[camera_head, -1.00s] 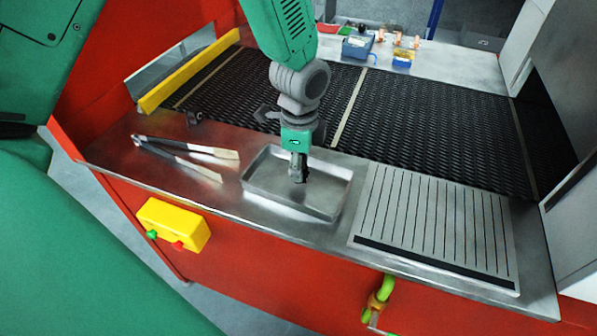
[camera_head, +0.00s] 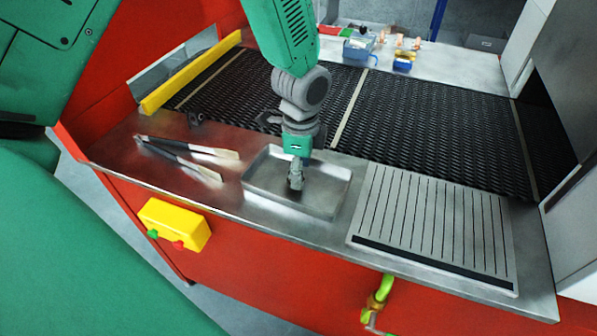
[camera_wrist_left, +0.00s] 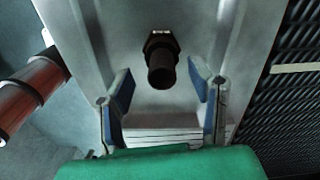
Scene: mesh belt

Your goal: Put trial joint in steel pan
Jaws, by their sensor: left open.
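The trial joint (camera_wrist_left: 161,62) is a dark fitting with a hexagonal collar and a round stub. In the left wrist view it is between and just beyond my open fingers, over the grey floor of the steel pan; I cannot tell whether it rests there. The steel pan (camera_head: 325,206) is a shallow rectangular tray on the metal ledge, and it also shows in the wrist view (camera_wrist_left: 88,60). My left gripper (camera_head: 296,184) points down inside the pan's outline, with open jaws (camera_wrist_left: 160,72) clear of the joint. In the head view the joint is not distinct from the fingers.
Black-handled tongs (camera_head: 185,152) lie left of the pan. A slotted metal plate (camera_head: 435,222) lies to its right. The dark mesh belt (camera_head: 430,125) runs behind. A yellow button box (camera_head: 173,223) is on the red front. Blue containers (camera_head: 358,47) stand at the back.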

